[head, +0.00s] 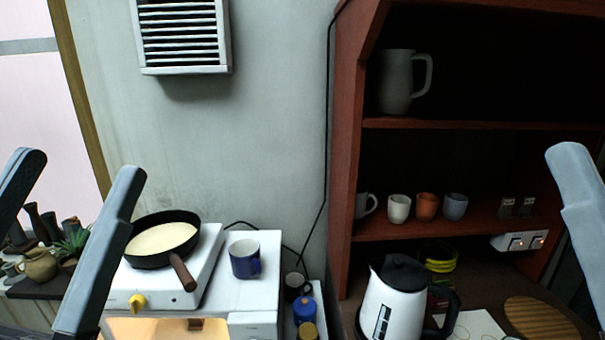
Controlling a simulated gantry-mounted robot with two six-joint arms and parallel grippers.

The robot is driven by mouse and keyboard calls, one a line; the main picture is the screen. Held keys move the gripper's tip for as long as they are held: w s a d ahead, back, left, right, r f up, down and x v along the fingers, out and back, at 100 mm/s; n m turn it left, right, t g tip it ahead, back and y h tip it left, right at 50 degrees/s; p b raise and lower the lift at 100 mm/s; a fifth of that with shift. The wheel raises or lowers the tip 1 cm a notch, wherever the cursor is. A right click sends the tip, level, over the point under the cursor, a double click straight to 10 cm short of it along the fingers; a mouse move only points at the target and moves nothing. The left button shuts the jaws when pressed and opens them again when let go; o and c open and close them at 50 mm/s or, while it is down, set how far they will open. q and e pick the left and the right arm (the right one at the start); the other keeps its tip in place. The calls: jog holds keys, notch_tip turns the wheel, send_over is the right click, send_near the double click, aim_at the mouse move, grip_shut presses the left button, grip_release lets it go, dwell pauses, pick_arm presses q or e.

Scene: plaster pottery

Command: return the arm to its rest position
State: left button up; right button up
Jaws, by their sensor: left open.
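My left gripper (82,167) is open and empty at the lower left of the head view. Its two grey fingers point up and stand well apart, the right one in front of the left edge of the white stove. One grey finger of my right gripper (575,170) shows at the right edge, in front of the red shelf's right side. The rest of the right gripper is out of frame, so I cannot tell how far apart its fingers are. Nothing is seen held in either gripper.
A black pan (163,238) with pale contents sits on the white stove (208,262), beside a blue mug (245,259). A white kettle (388,305) stands at the front of the red shelf (352,150), which holds cups and a pitcher (396,82). Small pots (40,264) stand at left.

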pick_arm(q)
notch_tip(320, 180, up, 30)
jog(key=s+a+n+t+y+p, duration=0.1)
jog(key=s+a+n+y+p, duration=0.2)
jog(key=p, duration=2.6)
notch_tip(320, 180, down, 31)
jog(key=n+b, duration=0.1)
jog(key=b, duration=3)
jog(key=shift+w+d+b, duration=0.3)
jog(key=shift+w+d, duration=0.15)
